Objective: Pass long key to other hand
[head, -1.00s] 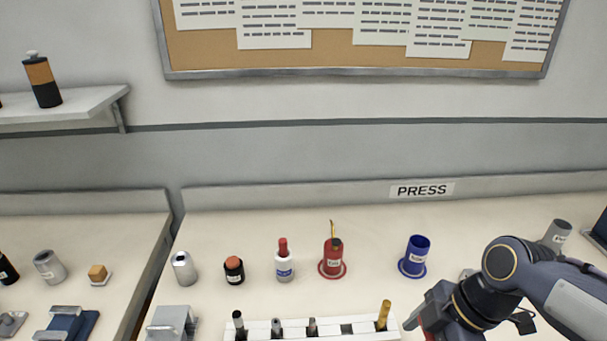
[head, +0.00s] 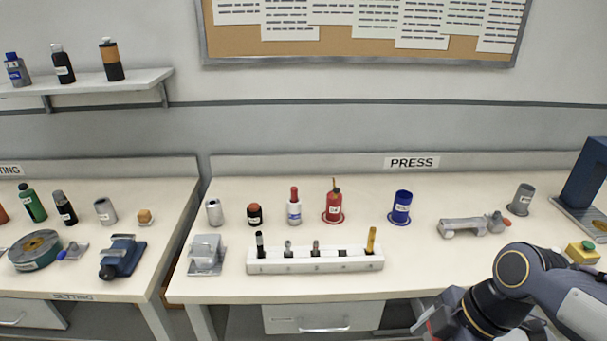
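No long key can be made out in the head view. My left arm and gripper are not in view.
A white numbered rack (head: 315,264) with several upright pieces stands at the bench's front. Behind it are a red can (head: 333,207) and blue cup (head: 400,207). A grey tool (head: 465,227) lies right. A gap separates the setting bench (head: 165,225).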

